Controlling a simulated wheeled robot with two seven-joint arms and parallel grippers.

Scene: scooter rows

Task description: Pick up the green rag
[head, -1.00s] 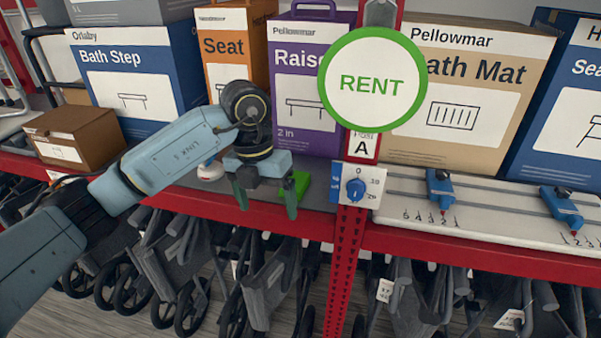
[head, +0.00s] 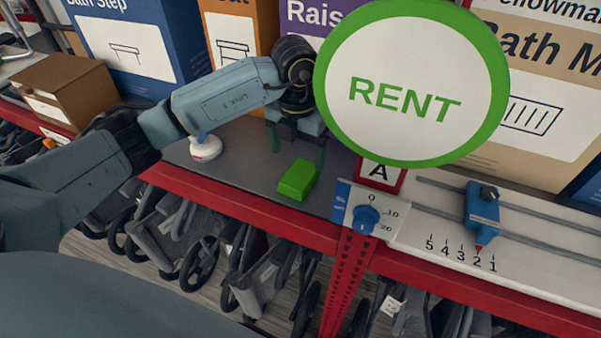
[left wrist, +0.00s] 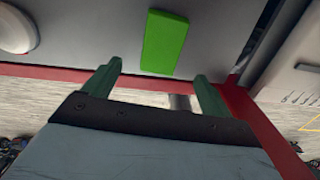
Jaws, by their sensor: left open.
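The green rag (head: 298,180) is a bright green flat block lying on the grey shelf near its red front edge. It also shows in the left wrist view (left wrist: 164,43), beyond the fingertips and between their lines. My left gripper (head: 297,150) is open and empty, with its dark green fingers close to the rag in the head view. In the left wrist view the two fingers (left wrist: 158,72) stand apart, with no rag between them. My right gripper is not in view.
A white round-based object (head: 205,149) stands left of the rag. A blue dial (head: 366,218) and a slider board (head: 540,250) are to the right. Boxes line the back; folded wheeled frames stand below.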

